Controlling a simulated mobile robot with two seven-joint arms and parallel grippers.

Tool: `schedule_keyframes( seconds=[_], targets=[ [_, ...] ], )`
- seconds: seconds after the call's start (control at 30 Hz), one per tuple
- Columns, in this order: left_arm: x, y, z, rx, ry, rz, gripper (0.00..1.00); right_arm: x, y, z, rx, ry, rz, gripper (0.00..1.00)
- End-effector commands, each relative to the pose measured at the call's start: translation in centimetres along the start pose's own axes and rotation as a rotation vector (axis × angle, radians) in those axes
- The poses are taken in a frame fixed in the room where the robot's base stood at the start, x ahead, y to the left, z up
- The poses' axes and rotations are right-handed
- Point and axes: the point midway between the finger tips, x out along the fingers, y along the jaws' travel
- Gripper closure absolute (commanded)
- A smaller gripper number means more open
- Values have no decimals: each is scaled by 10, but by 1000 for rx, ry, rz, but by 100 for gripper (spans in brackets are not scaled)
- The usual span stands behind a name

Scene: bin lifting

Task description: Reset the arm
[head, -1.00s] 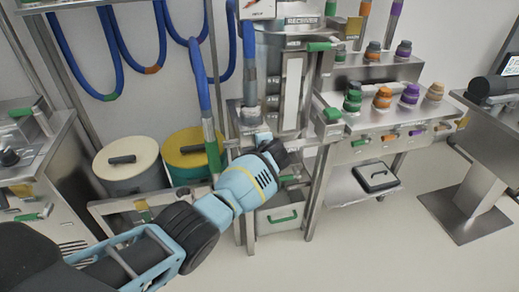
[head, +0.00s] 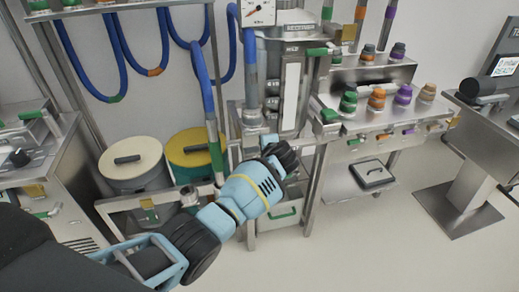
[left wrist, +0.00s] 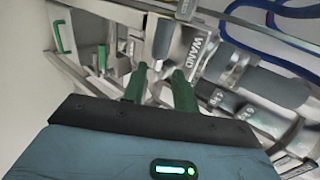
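My light-blue left arm comes in from the lower left of the head view, reaching toward the metal stand in the middle. Its left gripper (head: 292,152) is at the arm's far end, in front of the stand, its fingers hard to make out there. In the left wrist view the two dark green fingers (left wrist: 160,72) stand apart with a gap between them. I see nothing held between them, only metal parts of the stand behind. Whether the fingers touch the stand cannot be told. My right arm and gripper are not in view.
Two lidded bins, one cream (head: 132,163) and one yellow (head: 192,152), stand left of the arm. A metal stand (head: 292,95) rises behind the gripper. A shelf with coloured knobs (head: 378,98) is on the right. Blue hoses (head: 118,50) hang behind. Floor (head: 360,245) at lower right is clear.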

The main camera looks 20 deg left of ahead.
Motion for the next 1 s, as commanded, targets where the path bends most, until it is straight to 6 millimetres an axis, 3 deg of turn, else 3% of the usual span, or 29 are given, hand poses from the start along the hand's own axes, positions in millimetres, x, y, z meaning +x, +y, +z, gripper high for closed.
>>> schedule_keyframes(
  seconds=[0.13, 0.67, 0.77, 0.87, 1.0],
  targets=[
    [-10, 0, 0, -1, 0, 0, 71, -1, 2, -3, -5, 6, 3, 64],
    [-8, 8, 2, -2, 2, 10, 71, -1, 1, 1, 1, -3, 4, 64],
    [-5, 33, 6, -23, 25, 39, 71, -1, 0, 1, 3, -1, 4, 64],
    [-2, 78, 16, -72, 70, 93, 71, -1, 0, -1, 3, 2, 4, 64],
    [-7, 153, 37, -176, 144, 185, 71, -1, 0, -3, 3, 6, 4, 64]
  ],
)
